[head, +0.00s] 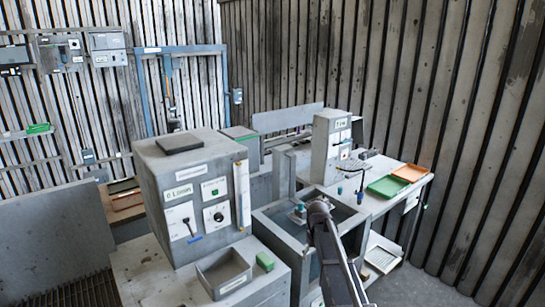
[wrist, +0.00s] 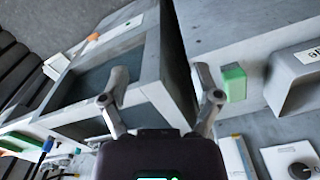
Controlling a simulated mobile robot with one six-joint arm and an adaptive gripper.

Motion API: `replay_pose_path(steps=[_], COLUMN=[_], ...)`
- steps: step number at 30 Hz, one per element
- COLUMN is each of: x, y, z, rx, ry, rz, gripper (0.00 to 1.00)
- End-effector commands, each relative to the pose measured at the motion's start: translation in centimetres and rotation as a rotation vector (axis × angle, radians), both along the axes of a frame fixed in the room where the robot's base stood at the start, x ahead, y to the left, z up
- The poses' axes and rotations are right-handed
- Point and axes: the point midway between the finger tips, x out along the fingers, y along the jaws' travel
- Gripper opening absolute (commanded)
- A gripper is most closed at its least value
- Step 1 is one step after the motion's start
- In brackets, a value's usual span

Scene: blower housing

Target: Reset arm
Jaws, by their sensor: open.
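My gripper (wrist: 162,84) is open in the wrist view, its two fingers spread wide with nothing between them. In the head view my arm reaches up from the bottom edge, and its end is over the near side of a grey open-topped tank (head: 268,224). The fingers cannot be made out there. In the wrist view the tank (wrist: 150,75) lies behind and left of the left finger. A green block (wrist: 232,82) appears just beyond the right finger. It also shows on the near bench in the head view (head: 264,260).
A grey cabinet reading "0 L/min" (head: 165,215) stands left of the tank. A grey open bin (head: 225,275) sits before it. A second instrument cabinet (head: 328,145) stands behind. Green (head: 387,187) and orange (head: 410,173) trays lie on the right bench.

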Motion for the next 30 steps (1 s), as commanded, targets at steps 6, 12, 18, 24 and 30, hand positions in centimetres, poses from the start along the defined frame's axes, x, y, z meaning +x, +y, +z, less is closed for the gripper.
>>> replay_pose_path(steps=[6,12,18,24,30], x=[-10.1,-17.9,-22.4,-23.4,-23.3], y=[0.1,0.2,0.2,0.2,0.2], z=[0.0,0.0,0.0,0.0,0.0], rx=[0.0,-0.001,-0.001,-0.001,-0.001], ry=[0.0,0.0,0.0,0.0,0.001], rz=[-0.092,-0.179,-0.235,-0.252,-0.251], gripper=[0.81,0.81,0.81,0.81,0.81])
